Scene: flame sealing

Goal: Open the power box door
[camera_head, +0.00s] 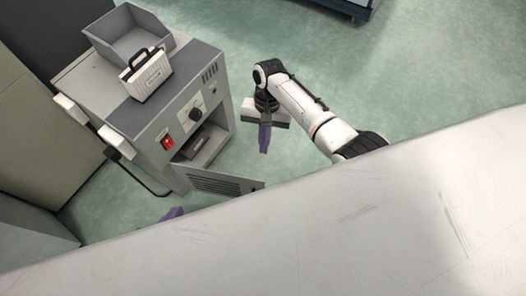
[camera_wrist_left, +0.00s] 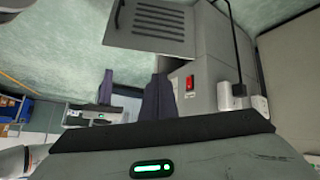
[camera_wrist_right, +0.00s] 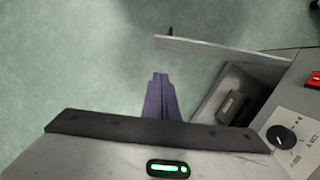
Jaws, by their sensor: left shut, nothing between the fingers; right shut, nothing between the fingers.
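The grey power box (camera_head: 160,125) stands at the left in the head view. Its vented door (camera_head: 215,183) is swung outward, and a dark block (camera_head: 207,145) shows in the open lower compartment. The door also shows at the top of the left wrist view (camera_wrist_left: 152,22) and edge-on in the right wrist view (camera_wrist_right: 220,47). My left gripper (camera_head: 172,213) is shut and empty below the door in the head view, mostly hidden by a pale surface. My right gripper (camera_head: 264,137) is shut and empty, right of the compartment and apart from the door.
A grey open bin (camera_head: 128,38) and a ribbed case with a black handle (camera_head: 147,75) sit on top of the box. A red switch (camera_head: 167,142) and a black knob (camera_head: 195,115) are on its front. Green floor (camera_head: 400,70) is clear to the right.

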